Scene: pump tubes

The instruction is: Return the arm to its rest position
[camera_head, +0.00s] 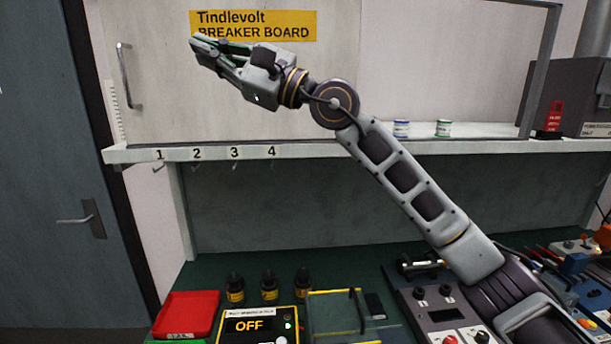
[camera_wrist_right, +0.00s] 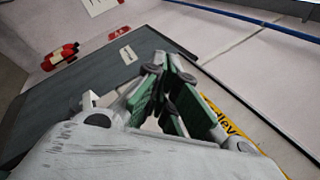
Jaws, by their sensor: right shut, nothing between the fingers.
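My right arm reaches up from the lower right in the head view. Its gripper (camera_head: 208,54) is raised in front of the yellow breaker board sign (camera_head: 290,18), pointing left. The fingers are shut and hold nothing. In the right wrist view the green-padded fingers (camera_wrist_right: 165,105) show, with part of the yellow sign (camera_wrist_right: 238,130) beside them. My left gripper is in neither view.
A shelf with hooks numbered 1 to 4 (camera_head: 215,153) runs below the gripper. Two small tins (camera_head: 401,128) stand on it. A red tray (camera_head: 187,314), black bottles (camera_head: 269,286) and an OFF display unit (camera_head: 250,325) sit on the bench. A blue door (camera_head: 45,160) is left.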

